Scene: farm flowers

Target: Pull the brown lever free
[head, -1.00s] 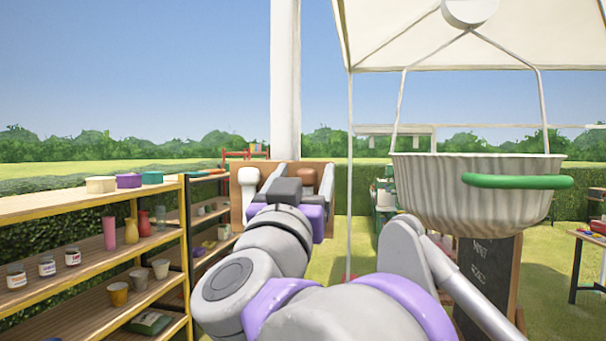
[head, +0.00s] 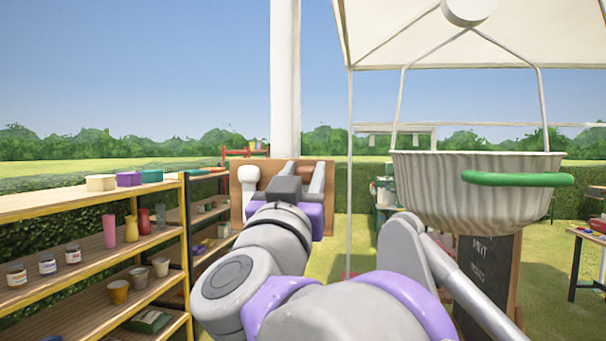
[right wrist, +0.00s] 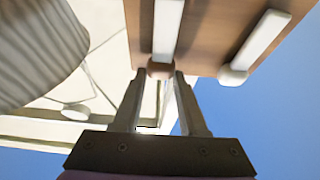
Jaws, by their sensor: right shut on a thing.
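The brown lever (right wrist: 160,70) shows in the right wrist view as a pale bar ending in a brownish knob, against a brown wooden board (right wrist: 206,35). My right gripper (right wrist: 159,76) has its fingers on either side of the knob and is shut on it. My left gripper is not in view.
A large ribbed basket (head: 477,200) with a green handle (head: 518,179) hangs at the right. Shelves (head: 95,266) with cups and jars stand at the left. A dark chalkboard (head: 488,275) stands below the basket. A white post (head: 285,80) rises behind the board.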

